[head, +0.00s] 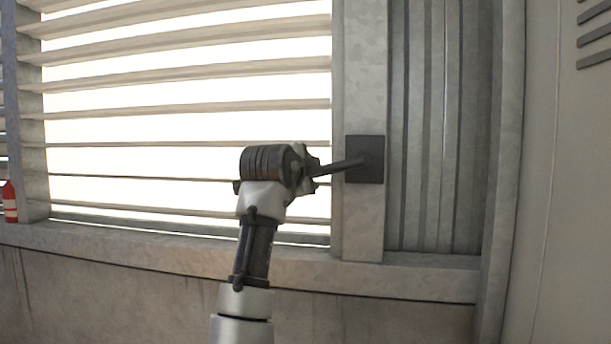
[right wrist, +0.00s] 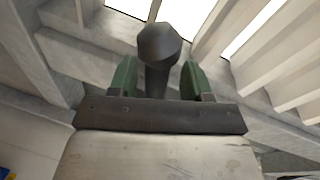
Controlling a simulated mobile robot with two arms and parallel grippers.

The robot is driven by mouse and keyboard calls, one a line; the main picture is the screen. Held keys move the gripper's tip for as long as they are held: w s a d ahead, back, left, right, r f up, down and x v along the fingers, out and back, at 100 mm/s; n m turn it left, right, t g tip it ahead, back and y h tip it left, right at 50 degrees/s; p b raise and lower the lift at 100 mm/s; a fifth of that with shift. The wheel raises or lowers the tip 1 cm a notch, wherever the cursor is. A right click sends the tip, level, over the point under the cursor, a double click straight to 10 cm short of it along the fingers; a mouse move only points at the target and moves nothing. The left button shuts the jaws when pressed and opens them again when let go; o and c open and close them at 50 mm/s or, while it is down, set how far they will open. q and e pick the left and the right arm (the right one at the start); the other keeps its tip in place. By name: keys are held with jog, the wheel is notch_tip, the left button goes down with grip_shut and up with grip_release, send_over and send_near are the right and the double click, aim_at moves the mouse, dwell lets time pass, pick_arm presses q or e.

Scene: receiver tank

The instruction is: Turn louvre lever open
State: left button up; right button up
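The louvre lever (head: 340,167) is a dark rod that sticks out to the left, nearly level, from a dark square plate (head: 372,148) on a grey post. My right gripper (head: 306,170) is at the rod's left end in the head view. In the right wrist view the lever's dark knobbed end (right wrist: 158,42) stands between the two green fingers of my right gripper (right wrist: 158,78). Narrow gaps seem to show on both sides of the rod, so the fingers look open around it. The louvre slats (head: 190,106) have bright gaps between them. My left gripper is not in view.
A concrete sill (head: 300,270) runs below the louvre. A red bottle-like object (head: 10,203) with a pale band stands at the far left. A corrugated panel (head: 435,120) and a pale cabinet-like surface (head: 565,200) are to the right of the post.

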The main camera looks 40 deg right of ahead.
jog(key=shift+f, duration=0.1)
jog(key=shift+s+a+b, duration=0.1)
jog(key=shift+a+b, duration=0.15)
jog(key=shift+b, duration=0.05)
jog(key=b+v, duration=0.4)
jog(key=v, duration=0.6)
jog(key=shift+b, duration=0.35)
jog(key=shift+a, duration=0.1)
